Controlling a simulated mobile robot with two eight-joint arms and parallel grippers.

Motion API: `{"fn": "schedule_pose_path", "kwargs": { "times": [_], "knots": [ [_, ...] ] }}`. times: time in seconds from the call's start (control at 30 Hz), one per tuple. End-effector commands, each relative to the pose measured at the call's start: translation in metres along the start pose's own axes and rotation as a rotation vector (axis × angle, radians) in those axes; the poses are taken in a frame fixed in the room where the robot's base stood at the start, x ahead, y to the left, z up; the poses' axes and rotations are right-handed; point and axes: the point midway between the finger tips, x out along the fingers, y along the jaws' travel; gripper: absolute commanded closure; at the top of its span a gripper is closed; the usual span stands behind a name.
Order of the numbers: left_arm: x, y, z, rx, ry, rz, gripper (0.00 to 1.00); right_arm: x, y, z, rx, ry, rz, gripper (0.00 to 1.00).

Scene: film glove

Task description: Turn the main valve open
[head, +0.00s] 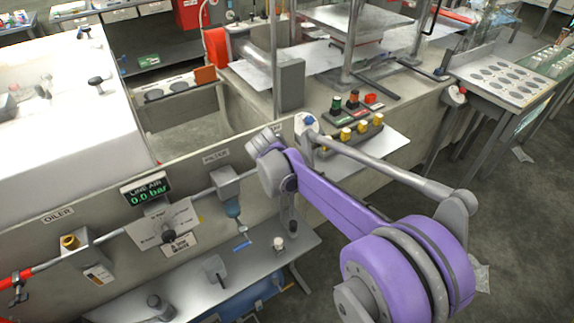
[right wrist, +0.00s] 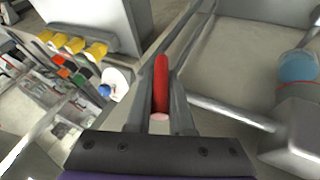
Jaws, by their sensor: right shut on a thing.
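The main valve's red handle (right wrist: 160,88) stands between the two grey fingers of my right gripper (right wrist: 161,68) in the right wrist view. The fingers are shut on it. A bare pipe (right wrist: 235,111) runs from beside the fingers toward the filter. In the head view my purple right arm reaches in from the lower right, and its wrist hides the valve and fingertips. The line air display (head: 147,190) reads 0.0 bar. My left gripper is in neither view.
The filter (head: 225,183), with its blue bowl (right wrist: 298,66), is on the pipe beside the valve. Several yellow knobs (head: 362,128) and a blue knob (head: 308,120) are nearby. A grey shelf (head: 215,262) lies below the panel.

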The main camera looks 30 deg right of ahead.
Motion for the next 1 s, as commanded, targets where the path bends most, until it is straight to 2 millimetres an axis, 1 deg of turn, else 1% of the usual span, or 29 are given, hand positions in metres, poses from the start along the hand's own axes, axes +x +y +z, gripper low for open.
{"fn": "schedule_pose_path", "kwargs": {
  "times": [0.03, 0.47, 0.8, 1.0],
  "knots": [
    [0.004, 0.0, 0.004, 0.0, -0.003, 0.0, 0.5, 0.001, -0.005, 0.001, -0.022, 0.013, 0.04, 1.0],
    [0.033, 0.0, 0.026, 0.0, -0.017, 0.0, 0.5, 0.004, -0.018, 0.005, -0.174, 0.091, 0.41, 1.0],
    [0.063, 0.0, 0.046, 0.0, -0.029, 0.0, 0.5, 0.009, -0.026, 0.009, -0.293, 0.151, 0.7, 1.0],
    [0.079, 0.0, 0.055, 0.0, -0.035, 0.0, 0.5, 0.012, -0.029, 0.011, -0.351, 0.181, 0.842, 1.0]
  ]
}}
